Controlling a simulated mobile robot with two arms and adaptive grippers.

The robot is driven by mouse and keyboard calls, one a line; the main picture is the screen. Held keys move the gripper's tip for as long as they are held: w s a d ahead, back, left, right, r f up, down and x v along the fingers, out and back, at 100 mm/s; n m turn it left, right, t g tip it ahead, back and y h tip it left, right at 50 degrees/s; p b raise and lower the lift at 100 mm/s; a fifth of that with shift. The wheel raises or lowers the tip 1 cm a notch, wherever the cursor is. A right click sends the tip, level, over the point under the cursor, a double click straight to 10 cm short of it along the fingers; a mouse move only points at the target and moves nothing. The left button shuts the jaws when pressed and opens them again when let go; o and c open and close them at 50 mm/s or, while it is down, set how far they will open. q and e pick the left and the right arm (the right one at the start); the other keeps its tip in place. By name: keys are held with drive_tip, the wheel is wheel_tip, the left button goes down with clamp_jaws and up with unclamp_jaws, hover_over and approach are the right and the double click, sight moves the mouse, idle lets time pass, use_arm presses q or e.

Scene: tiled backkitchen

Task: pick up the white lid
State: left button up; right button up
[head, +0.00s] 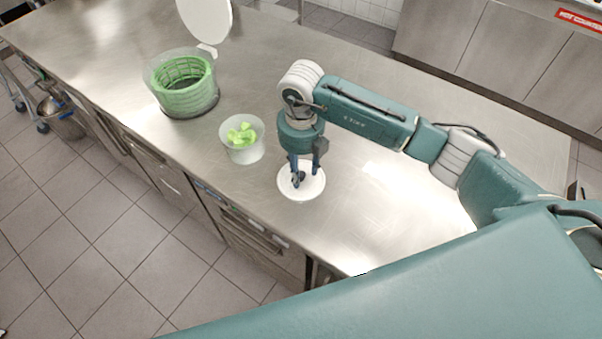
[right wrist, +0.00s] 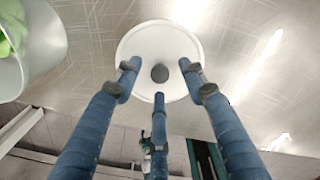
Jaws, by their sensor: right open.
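The white lid (head: 302,192) lies flat on the steel counter. It is round, with a dark grey knob at its centre that shows in the right wrist view, where the lid (right wrist: 140,42) is at the top middle. My right gripper (head: 300,183) points down over the lid. In the right wrist view my right gripper's blue fingers (right wrist: 158,80) are spread open around the knob, with nothing seen held between them. I cannot tell whether the fingertips touch the lid. My left gripper is not in view.
A white tub (head: 243,153) with green pieces stands just left of the lid. A clear bowl with a green basket (head: 186,98) stands farther back, its large white cover (head: 205,20) raised behind it. The steel counter (head: 375,215) is clear right of the lid. Its front edge is close.

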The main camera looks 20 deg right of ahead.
drive_tip(key=shift+f, duration=0.35)
drive_tip(key=c, duration=1)
drive_tip(key=shift+r, duration=0.15)
